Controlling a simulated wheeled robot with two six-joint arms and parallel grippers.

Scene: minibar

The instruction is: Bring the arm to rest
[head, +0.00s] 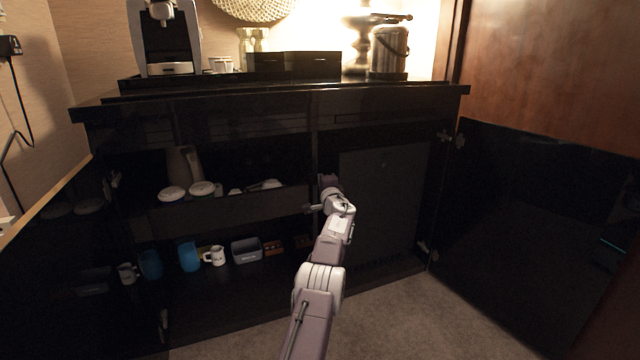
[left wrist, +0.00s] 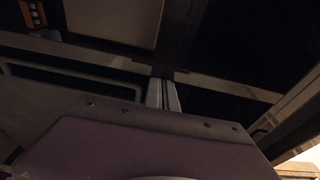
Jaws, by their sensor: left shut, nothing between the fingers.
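My left arm reaches up from the bottom middle of the head view. Its left gripper (head: 313,208) is in front of the middle of the open black cabinet (head: 285,105), by the post between its two sides. In the left wrist view the two fingers of the left gripper (left wrist: 163,95) are together with nothing between them. Dark cabinet edges and a grey panel lie beyond them. My right gripper is not in view.
The open left door (head: 75,265) and right door (head: 535,225) flank the cabinet. White mug (head: 215,256), blue cup (head: 188,256) and grey box (head: 246,251) stand on the lower shelf. A coffee machine (head: 166,35) and ice bucket (head: 388,50) stand on top. Carpet (head: 430,315) is clear at right.

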